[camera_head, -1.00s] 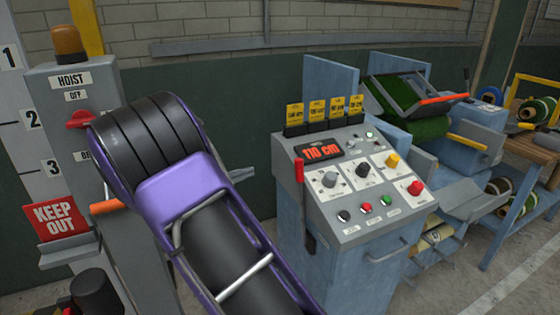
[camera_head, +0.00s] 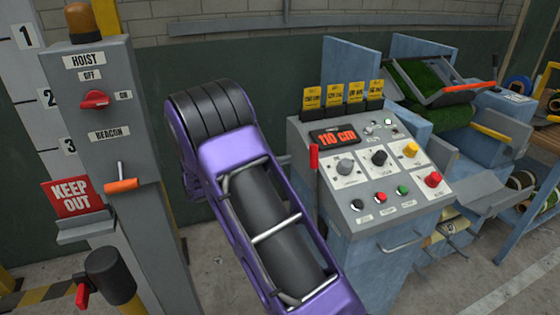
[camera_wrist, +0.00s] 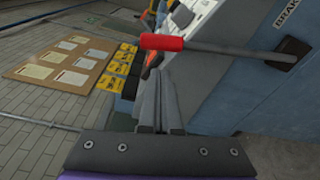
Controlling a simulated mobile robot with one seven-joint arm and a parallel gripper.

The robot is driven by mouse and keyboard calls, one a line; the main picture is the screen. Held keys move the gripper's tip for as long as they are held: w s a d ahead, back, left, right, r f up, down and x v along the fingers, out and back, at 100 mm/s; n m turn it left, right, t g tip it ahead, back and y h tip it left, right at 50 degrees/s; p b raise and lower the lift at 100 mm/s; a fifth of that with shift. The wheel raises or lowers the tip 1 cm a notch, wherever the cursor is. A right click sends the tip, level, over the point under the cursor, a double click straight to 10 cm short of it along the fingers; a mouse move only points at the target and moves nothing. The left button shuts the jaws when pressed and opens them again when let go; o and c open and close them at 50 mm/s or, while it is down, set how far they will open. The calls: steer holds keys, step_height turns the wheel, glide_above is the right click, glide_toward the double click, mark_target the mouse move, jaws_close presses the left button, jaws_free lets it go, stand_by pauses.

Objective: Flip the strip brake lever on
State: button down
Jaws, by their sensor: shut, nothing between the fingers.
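The strip brake lever (camera_head: 313,157) is on the left side of the blue-grey console. It stands upright with its red grip on top. In the wrist view the lever (camera_wrist: 215,47) lies across the upper right, its red grip to the left and its pivot at a plate marked "BRAK", the rest of the label cut off. My gripper (camera_wrist: 160,85) is shut and empty, its fingertips just below the red grip in that picture. I cannot tell whether they touch the lever. In the head view my purple arm hides most of the gripper.
The console (camera_head: 380,170) carries knobs, buttons, yellow tags and a "110 cm" display (camera_head: 336,136). A hoist post (camera_head: 100,130) with a red switch and a "KEEP OUT" sign (camera_head: 72,197) stand left. A turf machine (camera_head: 450,110) stands right. Some floor is clear at lower right.

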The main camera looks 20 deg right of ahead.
steer(key=w+d, duration=0.1)
steer(key=d, duration=0.5)
steer(key=shift+d, duration=0.3)
steer(key=shift+f, duration=0.15)
steer(key=s+m+b, duration=0.4)
steer(key=s+b, duration=0.5)
steer(key=s, duration=0.2)
steer(key=shift+s+d+r+h, duration=0.3)
steer(key=shift+s+r, duration=0.05)
steer(key=shift+a+f, duration=0.1)
